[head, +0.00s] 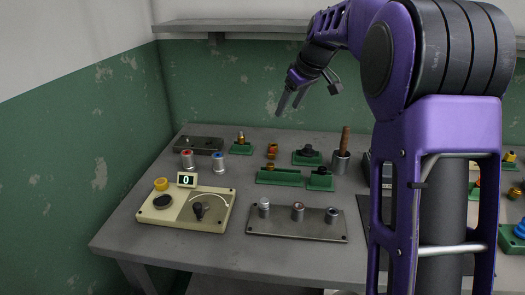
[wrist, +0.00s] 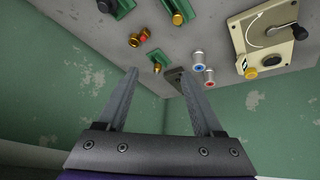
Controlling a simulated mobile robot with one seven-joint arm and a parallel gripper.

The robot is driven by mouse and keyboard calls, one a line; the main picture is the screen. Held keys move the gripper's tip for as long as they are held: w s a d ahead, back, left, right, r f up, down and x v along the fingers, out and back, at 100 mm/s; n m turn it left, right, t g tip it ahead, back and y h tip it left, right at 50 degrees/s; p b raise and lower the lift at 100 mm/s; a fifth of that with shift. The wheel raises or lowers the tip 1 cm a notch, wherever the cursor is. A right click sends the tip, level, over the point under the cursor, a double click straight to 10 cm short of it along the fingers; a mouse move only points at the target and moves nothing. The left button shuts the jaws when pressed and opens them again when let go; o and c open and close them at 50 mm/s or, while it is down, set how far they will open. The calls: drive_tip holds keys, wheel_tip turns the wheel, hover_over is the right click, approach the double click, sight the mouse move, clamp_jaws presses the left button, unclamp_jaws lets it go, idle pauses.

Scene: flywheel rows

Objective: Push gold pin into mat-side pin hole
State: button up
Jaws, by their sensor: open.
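My gripper (head: 290,102) is open and empty, held in the air above the back of the table. In the wrist view its two fingers (wrist: 158,74) are spread apart. A gold pin-like piece (head: 241,137) stands on a small green base at the back; it shows between the fingertips, well beyond them, in the wrist view (wrist: 157,68). Another gold piece (head: 270,167) is at the long green block (head: 280,177), also in the wrist view (wrist: 178,19). I cannot tell which is the task's pin. A dark mat (head: 366,212) is mostly hidden behind my arm; no pin hole is discernible.
A cream control box (head: 180,216) and a grey plate with metal cylinders (head: 290,232) are in front. Red-topped (head: 187,160) and blue-topped (head: 217,162) spools stand at left. A brown-handled tool (head: 343,145) stands upright in a cup. A shelf (head: 240,28) runs along the wall.

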wheel_tip(320, 180, down, 4)
drive_tip(key=s+d+n+g, duration=0.1)
drive_tip(key=s+g, duration=0.1)
drive_tip(key=b, duration=0.2)
hover_over(271, 165)
drive_tip(key=s+d, duration=0.1)
drive_tip(key=d, duration=0.1)
drive_tip(key=f, duration=1.1)
drive_tip(key=shift+s+f, duration=0.2)
drive_tip(key=shift+a+x, duration=0.2)
drive_tip(key=shift+x, duration=2.4)
clamp_jaws()
